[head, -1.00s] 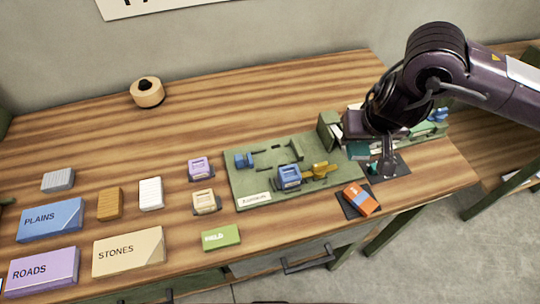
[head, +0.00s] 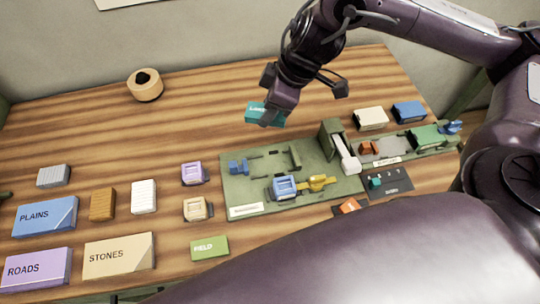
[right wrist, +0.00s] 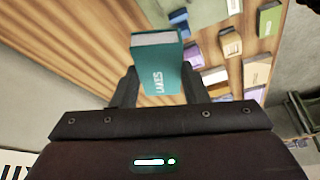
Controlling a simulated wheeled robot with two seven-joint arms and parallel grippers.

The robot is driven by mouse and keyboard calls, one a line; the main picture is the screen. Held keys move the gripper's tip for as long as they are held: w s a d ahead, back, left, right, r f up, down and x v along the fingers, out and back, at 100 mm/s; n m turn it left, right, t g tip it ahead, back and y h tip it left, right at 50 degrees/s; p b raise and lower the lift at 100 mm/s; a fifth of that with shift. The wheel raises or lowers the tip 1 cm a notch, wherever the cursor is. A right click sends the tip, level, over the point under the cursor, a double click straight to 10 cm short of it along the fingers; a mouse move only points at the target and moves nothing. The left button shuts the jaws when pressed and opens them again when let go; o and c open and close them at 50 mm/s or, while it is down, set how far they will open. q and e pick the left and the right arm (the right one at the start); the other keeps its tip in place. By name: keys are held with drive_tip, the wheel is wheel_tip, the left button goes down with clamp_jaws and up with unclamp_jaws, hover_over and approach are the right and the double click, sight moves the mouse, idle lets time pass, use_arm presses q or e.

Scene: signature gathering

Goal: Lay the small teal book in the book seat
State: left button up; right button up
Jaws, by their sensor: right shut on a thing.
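The small teal book (head: 254,112), with white lettering on it, is held by my right gripper (head: 272,116) in the air above the back edge of the green fixture board (head: 265,174). The right wrist view shows the teal book (right wrist: 160,75) between the two dark fingers, standing out past them. The board carries a blue clamp-like piece (head: 284,187), a yellow piece (head: 318,183), a smaller blue piece (head: 238,167) and low green stops (head: 294,157). I cannot tell for sure which part is the book seat. My left gripper is out of view.
A green upright (head: 329,138) and white slanted piece (head: 347,155) stand at the board's right end. Several books lie to the left, with a green FIELD book (head: 210,247) in front.

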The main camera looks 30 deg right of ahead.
drive_tip(key=r+n, duration=0.1)
drive_tip(key=s+n+g, duration=0.1)
drive_tip(key=n, duration=0.1)
drive_tip(key=shift+s+d+r+y, duration=0.1)
drive_tip(key=shift+s+r+y, duration=0.1)
drive_tip(key=shift+r+y, duration=0.15)
drive_tip(key=shift+s+r+n+p, duration=0.1)
drive_tip(key=shift+r+n+p, duration=0.15)
drive_tip(key=shift+n, duration=0.25)
drive_tip(key=shift+d+f+n+g, duration=0.1)
drive_tip(key=shift+f+n+g, duration=0.05)
drive_tip(key=shift+n+g, duration=0.15)
drive_tip(key=b, duration=0.6)
hover_over(269, 164)
drive_tip(key=d, duration=0.1)
drive_tip(key=f, duration=1.5)
drive_tip(key=shift+s+d, duration=0.15)
drive_tip(key=shift+s, duration=0.15)
drive_tip(key=shift+f, duration=2.35)
drive_tip(key=shift+f, duration=0.15)
drive_tip(key=o, duration=1)
drive_tip(key=shift+c, duration=0.2)
